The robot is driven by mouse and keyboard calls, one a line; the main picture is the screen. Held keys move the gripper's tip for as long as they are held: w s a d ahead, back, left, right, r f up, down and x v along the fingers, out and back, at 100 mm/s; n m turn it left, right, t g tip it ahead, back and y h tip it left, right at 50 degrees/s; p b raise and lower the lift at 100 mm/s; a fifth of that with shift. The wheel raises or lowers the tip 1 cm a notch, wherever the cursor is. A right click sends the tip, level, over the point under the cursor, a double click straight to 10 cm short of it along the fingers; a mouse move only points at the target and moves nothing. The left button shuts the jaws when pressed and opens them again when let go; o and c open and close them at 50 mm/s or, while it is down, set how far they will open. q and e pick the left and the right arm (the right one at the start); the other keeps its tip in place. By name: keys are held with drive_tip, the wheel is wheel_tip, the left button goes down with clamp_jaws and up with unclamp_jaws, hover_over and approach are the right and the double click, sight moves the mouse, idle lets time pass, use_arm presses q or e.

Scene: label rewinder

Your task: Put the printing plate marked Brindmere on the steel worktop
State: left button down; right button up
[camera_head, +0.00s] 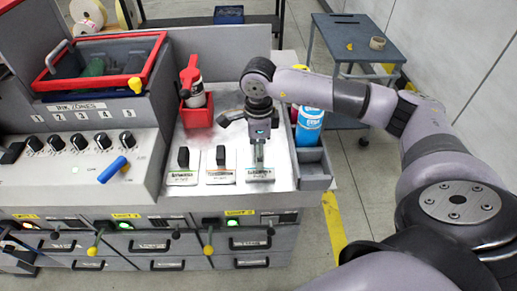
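Three small plates with upright handles stand in a row on the light steel worktop (205,142): a left plate (183,178), a middle plate (220,177) and a right plate (260,175). Their labels are too small to read, so I cannot tell which is marked Brindmere. My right gripper (259,160) points down directly over the right plate, with its fingers at the handle. The fingers hide that handle, and I cannot tell whether they are shut on it. My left gripper is not in view.
A red holder (197,112) with a bottle stands behind the plates. A blue bottle (309,127) sits in a grey side tray (314,168) at the right. A control panel (80,150) with knobs borders the worktop's left. A cart (357,40) stands at the back right.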

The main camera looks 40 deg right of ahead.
drive_tip(key=shift+r, duration=0.15)
wheel_tip(320, 180, up, 12)
idle(0.4)
drive_tip(key=shift+f, duration=0.2)
